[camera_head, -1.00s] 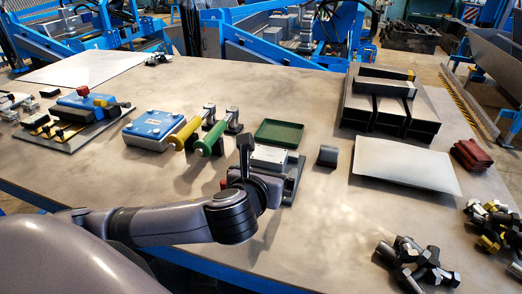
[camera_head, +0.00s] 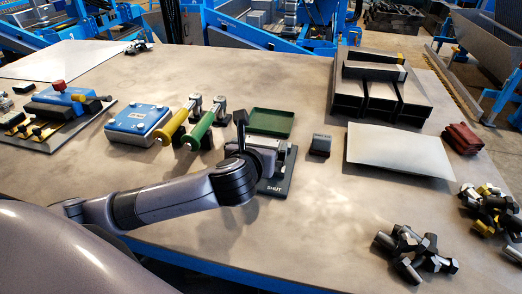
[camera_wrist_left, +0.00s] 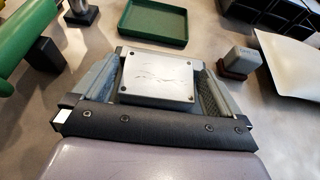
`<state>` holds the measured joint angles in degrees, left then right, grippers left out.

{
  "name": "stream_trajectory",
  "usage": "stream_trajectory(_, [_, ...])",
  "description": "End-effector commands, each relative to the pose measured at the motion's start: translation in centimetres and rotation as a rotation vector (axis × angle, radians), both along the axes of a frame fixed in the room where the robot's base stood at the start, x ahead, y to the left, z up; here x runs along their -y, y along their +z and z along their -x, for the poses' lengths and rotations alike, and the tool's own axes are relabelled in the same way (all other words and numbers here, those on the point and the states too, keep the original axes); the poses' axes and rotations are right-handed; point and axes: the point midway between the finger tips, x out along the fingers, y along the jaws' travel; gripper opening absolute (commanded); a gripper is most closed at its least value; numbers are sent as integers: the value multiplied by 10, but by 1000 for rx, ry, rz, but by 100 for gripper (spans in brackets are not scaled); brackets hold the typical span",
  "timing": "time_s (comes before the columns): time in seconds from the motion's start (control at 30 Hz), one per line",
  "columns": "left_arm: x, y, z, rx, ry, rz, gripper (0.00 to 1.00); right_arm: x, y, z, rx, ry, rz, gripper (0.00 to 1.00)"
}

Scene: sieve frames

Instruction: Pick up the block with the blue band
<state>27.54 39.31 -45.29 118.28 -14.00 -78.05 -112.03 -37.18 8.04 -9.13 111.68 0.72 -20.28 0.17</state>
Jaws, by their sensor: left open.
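I cannot make out a clear blue band on any block. A long grey block (camera_head: 370,71) lies on top of the dark channel rack at the back right. Its right end looks pale, perhaps bluish, but is too small to tell. A small grey block (camera_head: 320,145) stands alone on the table. In the left wrist view that small block (camera_wrist_left: 240,62) shows a reddish-brown lower band. My left gripper (camera_head: 262,150) is open at the metal-topped fixture, left of the small block. In the wrist view its fingers (camera_wrist_left: 158,75) stand either side of the fixture's plate. My right gripper is not in view.
The fixture base (camera_head: 277,187) reads "SHUT". A green tray (camera_head: 270,122) lies behind it, and green (camera_head: 205,130) and yellow (camera_head: 172,127) handled tools lie to its left. A pale sheet (camera_head: 400,150) and loose bolts (camera_head: 415,250) are to the right. Front middle table is clear.

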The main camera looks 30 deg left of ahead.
Motion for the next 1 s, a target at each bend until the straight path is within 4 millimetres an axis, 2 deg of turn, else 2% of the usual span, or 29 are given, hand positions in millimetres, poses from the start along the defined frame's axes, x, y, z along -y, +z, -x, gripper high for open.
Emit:
stream_trajectory(0.13, [-3,-6,-12,-2,1,0,100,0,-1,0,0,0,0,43])
stream_trajectory(0.43, [-4,-7,-14,-1,-1,1,100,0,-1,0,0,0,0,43])
stream_trajectory(0.6, [-4,-7,-14,-1,-1,1,45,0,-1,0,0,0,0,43])
stream_trajectory(0.63, [-4,-7,-14,-1,-1,1,38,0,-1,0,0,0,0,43])
stream_trajectory(1.0, [-4,2,-15,6,0,2,38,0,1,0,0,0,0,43])
